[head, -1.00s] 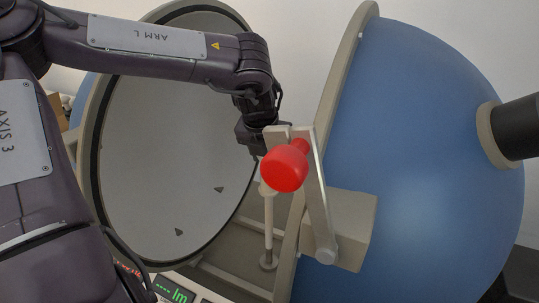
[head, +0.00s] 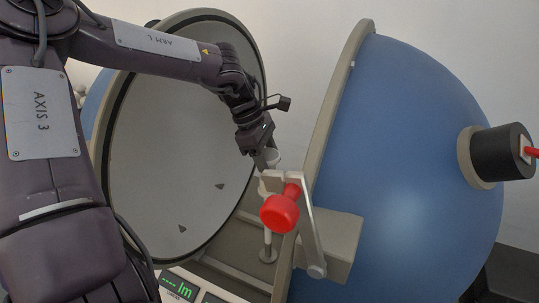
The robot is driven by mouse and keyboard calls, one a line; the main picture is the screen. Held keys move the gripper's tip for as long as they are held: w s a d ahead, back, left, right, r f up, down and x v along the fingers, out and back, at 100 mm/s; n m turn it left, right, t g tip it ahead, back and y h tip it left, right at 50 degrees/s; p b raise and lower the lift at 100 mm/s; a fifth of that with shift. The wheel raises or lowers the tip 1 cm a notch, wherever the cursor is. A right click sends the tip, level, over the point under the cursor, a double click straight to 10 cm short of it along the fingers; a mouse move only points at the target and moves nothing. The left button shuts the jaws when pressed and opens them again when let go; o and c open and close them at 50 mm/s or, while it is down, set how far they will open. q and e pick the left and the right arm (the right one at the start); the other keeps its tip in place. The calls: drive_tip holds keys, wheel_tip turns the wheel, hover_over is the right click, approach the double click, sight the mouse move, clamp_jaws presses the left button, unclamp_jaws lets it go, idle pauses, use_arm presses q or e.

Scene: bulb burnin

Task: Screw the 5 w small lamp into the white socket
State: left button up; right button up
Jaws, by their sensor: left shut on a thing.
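My left gripper (head: 266,158) points down over the open sphere, just above the top of the thin post (head: 267,240). It is shut on a small pale thing (head: 274,157), probably the lamp; its marking cannot be read. The white socket seems to be at the post's top, where the latch bracket and red knob partly hide it. I cannot tell whether the lamp touches the socket. My right gripper is not in view.
The red latch knob (head: 280,212) and its metal lever (head: 308,230) stand close in front of the post. The blue half sphere (head: 410,150) is at right, the open pale half (head: 170,150) behind my arm. A green lumen display (head: 178,287) is below.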

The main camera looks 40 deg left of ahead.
use_arm(q)
drive_tip(key=m+g, duration=0.2)
drive_tip(key=m, duration=0.3)
drive_tip(key=shift+s, duration=0.15)
drive_tip(key=o, duration=0.9)
drive_tip(key=shift+c, duration=0.2)
